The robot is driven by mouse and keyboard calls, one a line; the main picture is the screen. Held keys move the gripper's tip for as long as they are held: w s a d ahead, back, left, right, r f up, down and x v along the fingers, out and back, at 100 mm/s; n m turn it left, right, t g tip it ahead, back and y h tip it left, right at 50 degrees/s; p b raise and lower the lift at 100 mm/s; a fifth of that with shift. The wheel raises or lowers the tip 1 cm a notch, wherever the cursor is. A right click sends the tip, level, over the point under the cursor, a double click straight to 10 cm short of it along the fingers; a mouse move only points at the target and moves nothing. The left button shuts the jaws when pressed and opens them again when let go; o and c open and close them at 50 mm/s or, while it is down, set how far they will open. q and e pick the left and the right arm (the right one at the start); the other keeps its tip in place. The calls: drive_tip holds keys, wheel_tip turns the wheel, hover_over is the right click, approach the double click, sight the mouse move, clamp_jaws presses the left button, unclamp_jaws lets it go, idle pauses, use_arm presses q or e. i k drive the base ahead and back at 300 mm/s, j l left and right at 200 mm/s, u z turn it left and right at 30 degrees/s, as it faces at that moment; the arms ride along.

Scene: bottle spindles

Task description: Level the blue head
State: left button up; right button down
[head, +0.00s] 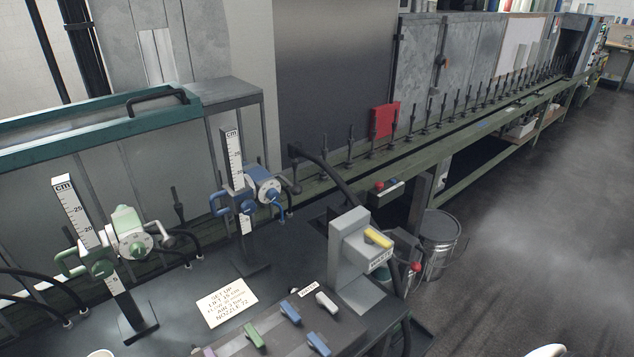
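The blue head (265,188) is a blue and grey spray head with a round dial-like face. It sits on the right side of an upright post with a white cm scale (233,155). A blue clamp with handles (240,202) holds it partway up the post. The head looks somewhat tilted, but I cannot tell its exact angle. A similar green head (130,236) is on a second post with its own cm scale (76,210) at the left.
A set-up card (227,302) lies on the dark bench. Several coloured levers (290,312) sit on a panel near the front. A grey box with a yellow switch (377,238) stands right. A row of spindles (444,106) runs back right.

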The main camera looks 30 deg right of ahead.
sight(256, 176)
drive_tip(key=i+l, duration=0.1)
drive_tip(key=l, duration=0.4)
drive_tip(key=l+z, duration=0.1)
drive_tip(key=l, duration=0.35)
drive_tip(key=i+l, duration=0.15)
drive_tip(key=l, duration=0.35)
drive_tip(key=i+l, duration=0.1)
drive_tip(key=l, duration=0.35)
drive_tip(key=i+l+z, duration=0.1)
drive_tip(key=l, duration=0.4)
